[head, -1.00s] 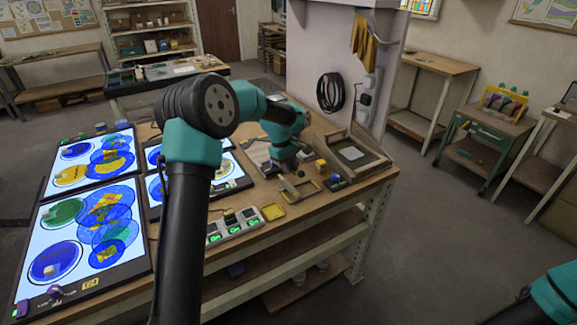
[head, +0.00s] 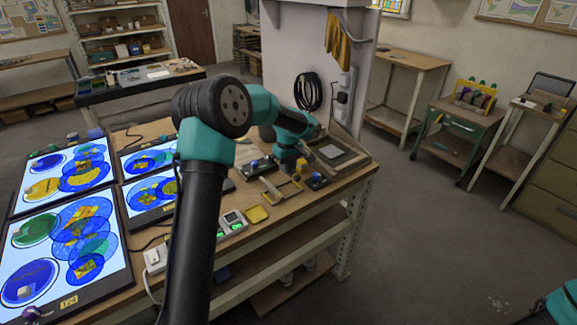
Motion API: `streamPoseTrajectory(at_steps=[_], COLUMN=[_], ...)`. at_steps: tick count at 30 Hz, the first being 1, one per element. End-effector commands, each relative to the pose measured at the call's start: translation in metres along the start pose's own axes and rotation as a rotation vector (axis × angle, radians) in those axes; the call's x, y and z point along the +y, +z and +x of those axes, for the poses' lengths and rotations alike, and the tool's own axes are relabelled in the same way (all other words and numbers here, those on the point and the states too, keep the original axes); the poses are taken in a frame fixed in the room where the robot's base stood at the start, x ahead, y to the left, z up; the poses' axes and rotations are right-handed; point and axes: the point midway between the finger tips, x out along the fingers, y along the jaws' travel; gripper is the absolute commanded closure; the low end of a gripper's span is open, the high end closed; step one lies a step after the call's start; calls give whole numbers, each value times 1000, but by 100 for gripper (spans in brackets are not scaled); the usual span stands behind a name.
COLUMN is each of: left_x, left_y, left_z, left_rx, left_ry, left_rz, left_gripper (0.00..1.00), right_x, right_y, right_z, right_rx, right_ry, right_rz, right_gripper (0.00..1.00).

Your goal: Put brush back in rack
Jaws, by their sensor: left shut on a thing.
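My left gripper (head: 289,167) is low over the right part of the workbench, beyond my arm. It is shut on a thin thing that I take to be the brush, which my wrist and the small size mostly hide. Just below it is a light wooden piece (head: 272,190), perhaps the rack; I cannot tell for sure. A yellow block (head: 300,165) is close at the gripper's right. I cannot tell if the brush touches the rack. Only part of my right arm shows at the bottom right corner; its gripper is out of view.
Lit panels with coloured glass circles (head: 60,283) cover the bench's left. A green cart (head: 455,130) stands apart at right, with open floor between.

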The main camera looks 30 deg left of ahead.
Motion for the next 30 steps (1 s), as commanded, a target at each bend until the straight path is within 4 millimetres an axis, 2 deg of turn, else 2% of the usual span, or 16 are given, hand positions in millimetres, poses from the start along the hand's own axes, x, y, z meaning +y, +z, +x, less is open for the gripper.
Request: streamPoseTrajectory(at_steps=[15, 30], left_x=[0, 0], left_y=[0, 0], left_z=[41, 45], left_rx=[-1, -1], left_ry=[-1, 1], left_rz=[-1, 0], left_gripper=[100, 100], right_x=[0, 0], right_y=[0, 0], right_z=[0, 0], right_rx=[0, 0], right_ry=[0, 0], right_rz=[0, 0], right_gripper=[57, 57])
